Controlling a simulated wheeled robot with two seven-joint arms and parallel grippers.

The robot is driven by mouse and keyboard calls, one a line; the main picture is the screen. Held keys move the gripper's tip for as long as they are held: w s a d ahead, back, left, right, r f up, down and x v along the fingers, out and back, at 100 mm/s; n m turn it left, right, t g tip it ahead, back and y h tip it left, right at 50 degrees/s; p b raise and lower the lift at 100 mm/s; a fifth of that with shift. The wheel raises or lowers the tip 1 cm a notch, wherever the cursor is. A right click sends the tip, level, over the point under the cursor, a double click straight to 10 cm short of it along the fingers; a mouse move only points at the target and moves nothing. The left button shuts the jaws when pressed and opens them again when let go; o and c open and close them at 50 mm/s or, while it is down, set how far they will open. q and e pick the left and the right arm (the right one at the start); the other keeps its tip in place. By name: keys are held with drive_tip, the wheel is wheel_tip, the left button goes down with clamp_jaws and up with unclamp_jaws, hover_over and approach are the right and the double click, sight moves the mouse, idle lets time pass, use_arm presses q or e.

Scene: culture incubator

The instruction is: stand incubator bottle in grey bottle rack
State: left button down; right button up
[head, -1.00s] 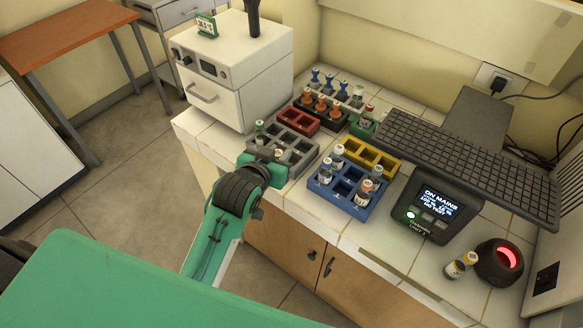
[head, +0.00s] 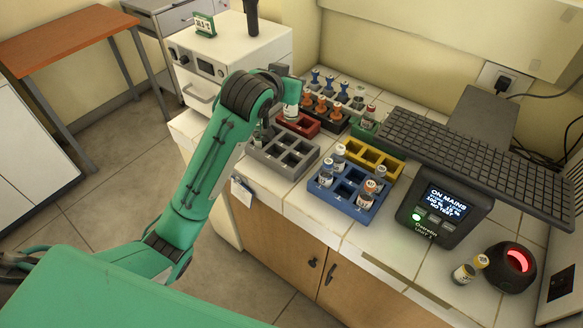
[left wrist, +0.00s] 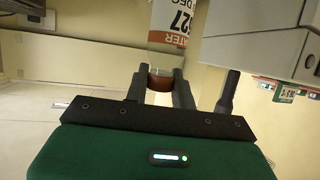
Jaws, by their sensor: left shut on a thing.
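The grey bottle rack (head: 283,152) stands on the tiled counter in front of the white incubator box. My left gripper (head: 292,92) is raised behind the grey rack, near the red rack. It is shut on a labelled bottle (head: 290,112), held in the air. In the left wrist view, my gripper (left wrist: 163,88) has its two fingers around the bottle (left wrist: 170,25), which has a white and orange label and brownish contents. The other slots of the grey rack look empty. My right gripper is not in view.
The white incubator box (head: 222,55) stands at the back left. A red rack (head: 312,126), a blue rack (head: 350,207) with several bottles and a yellow rack (head: 374,160) crowd the counter. A monitor unit (head: 438,213) stands to the right.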

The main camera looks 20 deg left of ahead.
use_arm(q)
wheel_tip(320, 180, down, 20)
drive_tip(key=p, duration=0.2)
idle(0.4)
drive_tip(key=c, duration=1.2)
unclamp_jaws()
drive_tip(key=shift+o, duration=0.2)
drive_tip(key=b+v, duration=0.1)
drive_tip(key=v, duration=1.1)
